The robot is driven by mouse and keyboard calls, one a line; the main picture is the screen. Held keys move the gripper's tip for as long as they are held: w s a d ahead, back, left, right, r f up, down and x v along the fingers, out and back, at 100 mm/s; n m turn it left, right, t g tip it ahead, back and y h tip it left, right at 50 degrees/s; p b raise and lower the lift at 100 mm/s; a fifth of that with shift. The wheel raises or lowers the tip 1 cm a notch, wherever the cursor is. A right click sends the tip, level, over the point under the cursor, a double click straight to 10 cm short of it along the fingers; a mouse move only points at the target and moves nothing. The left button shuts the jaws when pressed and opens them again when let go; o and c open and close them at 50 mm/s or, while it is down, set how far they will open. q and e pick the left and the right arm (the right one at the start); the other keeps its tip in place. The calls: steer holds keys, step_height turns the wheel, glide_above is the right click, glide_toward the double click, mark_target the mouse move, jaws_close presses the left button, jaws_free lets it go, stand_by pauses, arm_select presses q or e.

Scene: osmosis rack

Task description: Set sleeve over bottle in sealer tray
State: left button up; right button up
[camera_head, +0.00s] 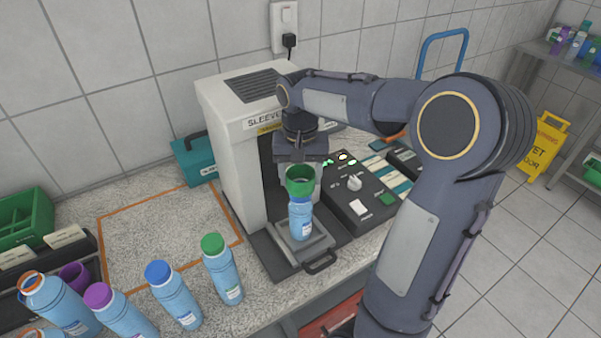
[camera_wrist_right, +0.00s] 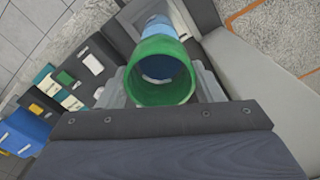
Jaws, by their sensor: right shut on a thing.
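A light blue bottle (camera_head: 301,218) stands upright in the tray (camera_head: 320,243) of the sleeve sealer (camera_head: 238,150). A green sleeve (camera_head: 299,181) sits at the bottle's top end, and I cannot tell how far it is over it. My right gripper (camera_head: 300,166) is shut on the green sleeve from behind and above. In the right wrist view the sleeve (camera_wrist_right: 162,72) is an open ring, with the blue bottle (camera_wrist_right: 157,28) behind it. The gripper's fingertips are largely hidden by the sleeve. My left gripper is in neither view.
Several blue bottles with coloured caps, one green-capped (camera_head: 222,268), stand at the front left. A dark control box (camera_head: 360,190) is right of the tray. A teal box (camera_head: 195,158) and a green bin (camera_head: 25,215) stand left. The orange-outlined counter area (camera_head: 160,235) is clear.

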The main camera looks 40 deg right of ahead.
steer(key=o, duration=1)
steer(key=shift+o, duration=0.2)
step_height(320, 180, up, 8)
steer(key=shift+f, duration=0.15)
steer(key=s+a+f+n+t+y, duration=0.2)
steer(key=s+a+f, duration=0.2)
steer(key=s+a, duration=0.3)
steer(key=s+a+f+n+t+y, duration=0.1)
steer(key=s+a+f+n+t, duration=0.2)
steer(key=s+a, duration=0.3)
steer(key=s+f, duration=0.1)
steer(key=s, duration=0.3)
steer(key=shift+s+a+n+t+y, duration=0.25)
steer(key=shift+a+n+t+y, duration=0.05)
steer(key=shift+a+y, duration=0.1)
